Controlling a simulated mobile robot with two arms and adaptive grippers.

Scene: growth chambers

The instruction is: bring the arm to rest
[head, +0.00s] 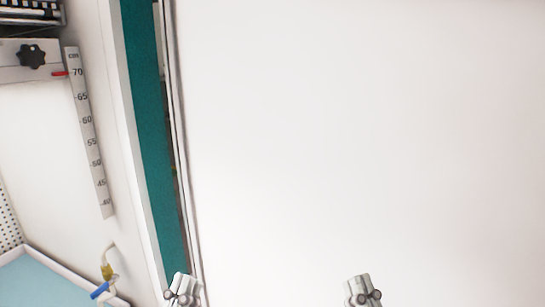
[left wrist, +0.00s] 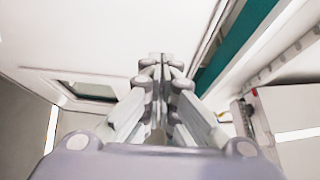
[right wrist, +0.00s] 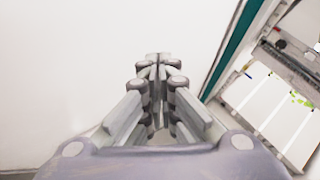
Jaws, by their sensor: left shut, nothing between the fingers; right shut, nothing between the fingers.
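My left gripper (head: 182,292) shows at the bottom of the head view, in front of the edge of a large white panel. In the left wrist view its fingers (left wrist: 161,62) meet at the tips with nothing between them. My right gripper (head: 364,291) is further right at the bottom of the head view, in front of the white panel. In the right wrist view its fingers (right wrist: 158,62) are also together and empty. Most of both arms is out of the head view.
The white panel (head: 360,140) fills most of the head view. A teal strip (head: 155,140) runs along its left edge. Further left are a scale (head: 88,130), a black knob (head: 32,56), a blue-floored tray (head: 40,283) and a yellow-and-blue valve (head: 105,280).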

